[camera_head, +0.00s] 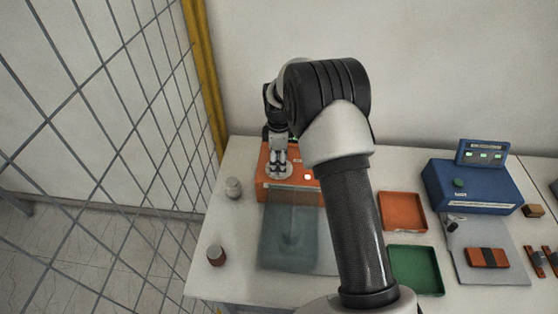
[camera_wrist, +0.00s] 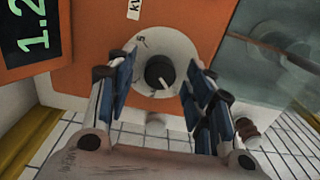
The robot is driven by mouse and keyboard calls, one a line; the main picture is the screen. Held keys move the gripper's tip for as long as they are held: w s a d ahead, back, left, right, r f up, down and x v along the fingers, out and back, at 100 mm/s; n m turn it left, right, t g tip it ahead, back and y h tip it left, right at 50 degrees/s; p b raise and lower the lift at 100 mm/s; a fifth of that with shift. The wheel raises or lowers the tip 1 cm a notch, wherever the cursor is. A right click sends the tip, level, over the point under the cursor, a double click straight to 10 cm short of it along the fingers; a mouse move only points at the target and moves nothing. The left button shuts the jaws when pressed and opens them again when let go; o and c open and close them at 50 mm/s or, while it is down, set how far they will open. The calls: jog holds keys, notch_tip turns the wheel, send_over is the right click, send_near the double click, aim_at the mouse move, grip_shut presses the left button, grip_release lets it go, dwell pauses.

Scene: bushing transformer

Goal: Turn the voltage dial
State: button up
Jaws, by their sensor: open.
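The voltage dial is a small black knob (camera_wrist: 160,72) with a white pointer mark, on a round white disc in the wrist view. It sits on the orange tester (camera_head: 291,180), whose front also fills the upper wrist view. My gripper (camera_wrist: 158,88) is open, with one blue-padded finger on each side of the knob. No contact with the knob is visible. In the head view my gripper (camera_head: 279,168) is over the tester's left part and hides the knob. A dark display (camera_wrist: 34,33) with green digits reading "1.2" and a "kV" label (camera_wrist: 134,9) are beside the dial.
A clear tank (camera_head: 290,235) stands before the tester. An orange tray (camera_head: 402,212), a green tray (camera_head: 414,270) and a blue device (camera_head: 470,187) lie to the right. A wire fence (camera_head: 110,100) bounds the left.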

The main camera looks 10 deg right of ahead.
jog(key=shift+r, duration=0.1)
notch_tip(320, 180, up, 12)
dwell(0.5)
